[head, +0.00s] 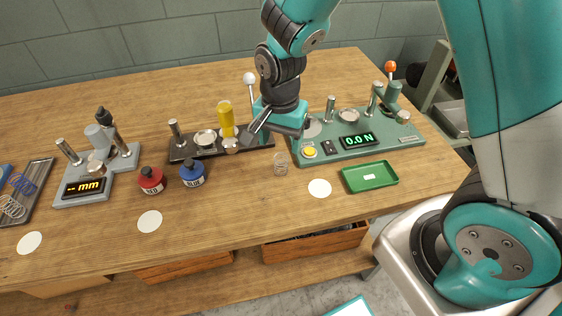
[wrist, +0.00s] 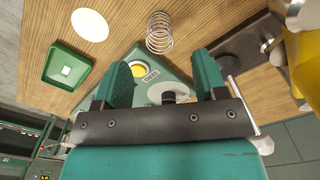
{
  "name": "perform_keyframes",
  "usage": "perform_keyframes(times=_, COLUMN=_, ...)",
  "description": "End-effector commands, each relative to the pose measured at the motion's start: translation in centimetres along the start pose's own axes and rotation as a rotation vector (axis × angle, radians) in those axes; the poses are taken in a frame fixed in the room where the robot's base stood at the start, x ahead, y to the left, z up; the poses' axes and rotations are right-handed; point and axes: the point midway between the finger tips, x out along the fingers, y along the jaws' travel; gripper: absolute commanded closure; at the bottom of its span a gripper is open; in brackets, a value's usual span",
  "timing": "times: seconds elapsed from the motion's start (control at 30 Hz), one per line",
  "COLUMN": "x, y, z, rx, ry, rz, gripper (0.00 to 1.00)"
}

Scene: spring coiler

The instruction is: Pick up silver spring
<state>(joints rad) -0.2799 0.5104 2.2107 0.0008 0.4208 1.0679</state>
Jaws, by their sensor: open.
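A silver spring (head: 280,165) stands upright on the bare wood of the bench, in front of the gap between the dark fixture and the green force gauge. It also shows in the wrist view (wrist: 159,33), beyond the fingertips. My gripper (wrist: 163,76) is open, with nothing between its fingers. In the head view it hangs behind and above the spring, apart from it. Another silver coil (head: 12,207) lies in a tray at the far left, beside a blue coil (head: 22,184).
The dark fixture (head: 182,152) with a yellow cylinder (head: 226,119) stands left of my gripper. The green force gauge (head: 405,145) is right, with a green tray (head: 370,187) in front. Red (head: 152,180) and blue (head: 193,173) bottles stand left. The wood around the spring is clear.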

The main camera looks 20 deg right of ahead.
Motion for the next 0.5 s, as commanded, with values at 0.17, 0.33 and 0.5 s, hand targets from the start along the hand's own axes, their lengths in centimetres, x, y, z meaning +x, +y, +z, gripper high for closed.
perform_keyframes(times=0.17, x=2.3, y=0.0, z=0.0, rx=-0.001, ry=-0.002, rz=0.002, gripper=0.35)
perform_keyframes(times=0.33, x=3.3, y=0.1, z=0.0, rx=-0.001, ry=-0.002, rz=0.002, gripper=0.35)
perform_keyframes(times=0.5, x=5.7, y=0.1, z=-0.2, rx=-0.002, ry=-0.003, rz=0.004, gripper=0.35)
